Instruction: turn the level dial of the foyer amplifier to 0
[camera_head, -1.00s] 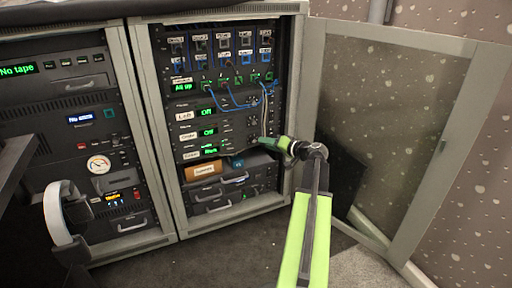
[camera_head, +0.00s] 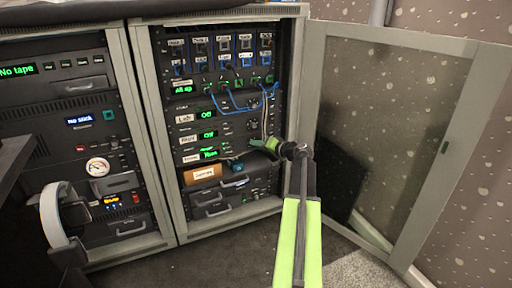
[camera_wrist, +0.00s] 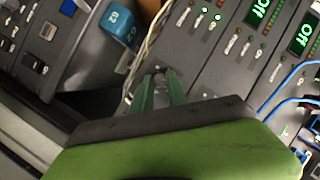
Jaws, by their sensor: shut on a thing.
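Three stacked amplifiers with green displays sit in the right-hand rack. The two upper displays read Off. The lowest amplifier (camera_head: 208,155), whose label seems to read Foyer, has a lit display (camera_head: 209,154) too small to read surely. My gripper (camera_head: 262,144) reaches in from the right to the right end of this amplifier. In the wrist view my gripper (camera_wrist: 160,80) has its green fingers close together at the panel, shut on a small dark knob, which seems to be the level dial. The fingertips hide most of it, so its setting cannot be read.
Pale cables hang beside my fingers in the wrist view (camera_wrist: 150,40). Blue patch cables (camera_head: 235,103) loop above the amplifiers. A blue object (camera_wrist: 119,22) is close by. The open rack door (camera_head: 395,130) stands to the right of my arm.

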